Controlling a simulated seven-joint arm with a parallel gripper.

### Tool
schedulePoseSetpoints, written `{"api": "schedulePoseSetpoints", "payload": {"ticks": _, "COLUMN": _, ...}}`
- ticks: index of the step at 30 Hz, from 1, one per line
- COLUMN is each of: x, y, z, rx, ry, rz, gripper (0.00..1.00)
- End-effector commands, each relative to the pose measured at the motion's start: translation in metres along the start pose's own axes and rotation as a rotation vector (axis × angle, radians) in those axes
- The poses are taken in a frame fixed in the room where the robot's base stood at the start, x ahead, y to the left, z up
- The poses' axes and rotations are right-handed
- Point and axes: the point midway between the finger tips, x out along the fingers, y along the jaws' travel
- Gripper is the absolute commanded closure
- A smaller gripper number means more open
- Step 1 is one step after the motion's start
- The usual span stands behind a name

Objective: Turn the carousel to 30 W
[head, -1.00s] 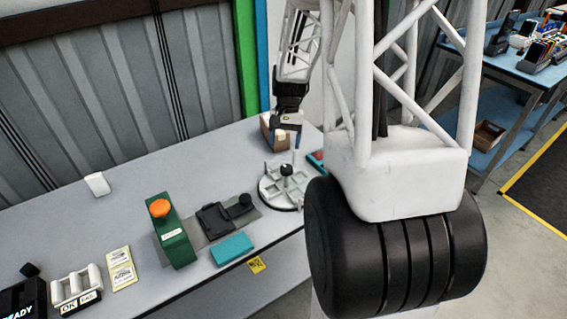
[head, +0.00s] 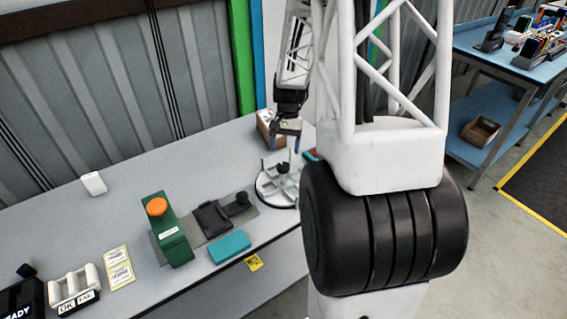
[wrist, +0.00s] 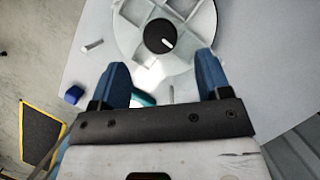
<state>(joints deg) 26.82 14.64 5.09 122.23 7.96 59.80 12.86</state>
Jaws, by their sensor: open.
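The carousel (head: 266,188) is a pale round disc with raised ribs and compartments, standing at the right part of the bench. A black knob (wrist: 159,36) with a white pointer line sits at its middle; the pointer slants to the lower right in the wrist view. My gripper (wrist: 163,75) has blue fingers, spread apart and empty, over the near part of the disc and short of the knob. In the head view my gripper (head: 285,131) hangs above the far side of the carousel. I cannot read any "30 W" marking.
A cardboard carton (head: 264,124) stands behind my gripper. A black device (head: 213,218), a teal box (head: 230,246) and a green block with an orange button (head: 157,207) stand left of the carousel. A small blue object (wrist: 74,94) and a pale peg (wrist: 93,45) lie beside the disc.

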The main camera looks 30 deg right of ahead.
Motion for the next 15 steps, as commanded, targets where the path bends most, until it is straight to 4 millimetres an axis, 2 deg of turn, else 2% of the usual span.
{"api": "schedulePoseSetpoints", "payload": {"ticks": 9, "x": 0.038, "y": 0.0, "z": 0.0, "rx": -0.001, "ry": -0.001, "rz": 0.001, "gripper": 0.29}}
{"api": "schedulePoseSetpoints", "payload": {"ticks": 15, "x": 0.055, "y": 0.0, "z": 0.0, "rx": -0.001, "ry": 0.0, "rz": 0.001, "gripper": 0.29}}
